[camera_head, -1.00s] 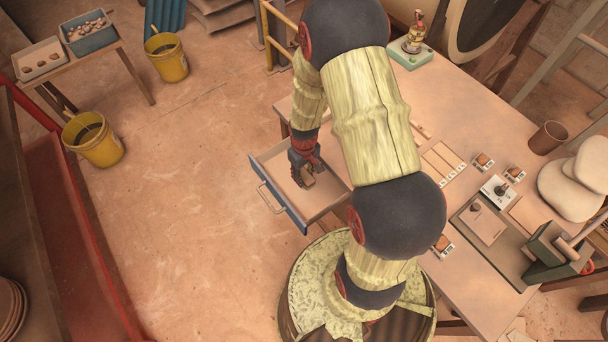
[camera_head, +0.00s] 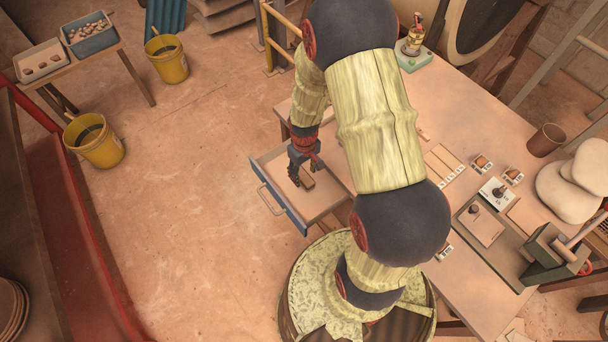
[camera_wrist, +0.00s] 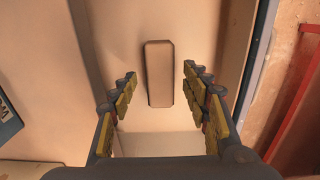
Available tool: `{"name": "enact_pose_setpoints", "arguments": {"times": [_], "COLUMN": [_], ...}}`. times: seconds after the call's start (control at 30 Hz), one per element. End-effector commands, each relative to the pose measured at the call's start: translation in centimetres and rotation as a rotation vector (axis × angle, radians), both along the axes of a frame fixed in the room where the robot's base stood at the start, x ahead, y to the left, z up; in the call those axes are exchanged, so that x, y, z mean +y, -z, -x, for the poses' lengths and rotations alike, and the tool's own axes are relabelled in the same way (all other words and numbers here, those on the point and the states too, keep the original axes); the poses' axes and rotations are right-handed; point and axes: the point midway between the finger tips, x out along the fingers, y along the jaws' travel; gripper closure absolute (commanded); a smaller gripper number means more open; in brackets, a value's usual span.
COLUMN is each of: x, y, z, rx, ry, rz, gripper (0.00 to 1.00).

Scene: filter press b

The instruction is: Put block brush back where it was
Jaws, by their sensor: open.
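The block brush (camera_head: 307,179) is a small brown block lying in the open drawer (camera_head: 328,205). In the wrist view the brush (camera_wrist: 159,73) lies on the pale drawer floor, its long side running away from me. My gripper (camera_head: 301,176) is over the drawer, just beside the brush in the head view. In the wrist view my gripper (camera_wrist: 163,82) is open, with one finger on either side of the brush's line and nothing held. The fingers appear apart from the brush; the exact height above it is unclear.
The drawer's blue front (camera_head: 282,207) with its handle faces left, and its walls surround my gripper. The worktable (camera_head: 480,130) at right carries several small labelled items. Two yellow buckets (camera_head: 93,141) stand on the open floor at left.

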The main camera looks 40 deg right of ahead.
Motion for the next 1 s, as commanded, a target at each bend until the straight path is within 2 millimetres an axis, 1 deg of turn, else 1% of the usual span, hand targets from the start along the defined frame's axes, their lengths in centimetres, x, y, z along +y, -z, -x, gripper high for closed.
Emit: {"name": "enact_pose_setpoints", "arguments": {"times": [0.03, 0.2, 0.3, 0.4, 0.57, 0.67, 0.77, 0.8, 0.83, 0.87, 0.9, 0.97, 1.0], "x": [0.0, -0.1, 0.0, 0.0, 0.0, 0.4, 1.5, 2.2, 2.7, 3.3, 4.1, 5.4, 6.2], "y": [-1.5, -5.1, -6.7, -7.9, -9.2, -11.3, -15.6, -17.9, -19.7, -21.5, -23.9, -27.2, -29.3], "z": [-0.1, -0.1, -0.1, 0.0, -0.1, -0.6, -1.1, -1.2, -1.2, -1.0, -0.6, 0.3, 1.0], "rx": [-0.003, -0.004, -0.003, -0.001, -0.004, -0.026, -0.076, -0.101, -0.123, -0.145, -0.173, -0.215, -0.244], "ry": [0.0, 0.0, 0.0, 0.0, 0.0, -0.001, 0.0, 0.001, 0.002, 0.002, 0.004, 0.008, 0.009], "rz": [0.001, 0.001, 0.001, 0.001, 0.001, 0.008, 0.02, 0.026, 0.029, 0.032, 0.035, 0.038, 0.038], "gripper": [0.53, 0.53, 0.53, 0.53, 0.53, 0.53, 0.53, 0.53, 0.53, 0.53, 0.53, 0.53, 0.53]}}
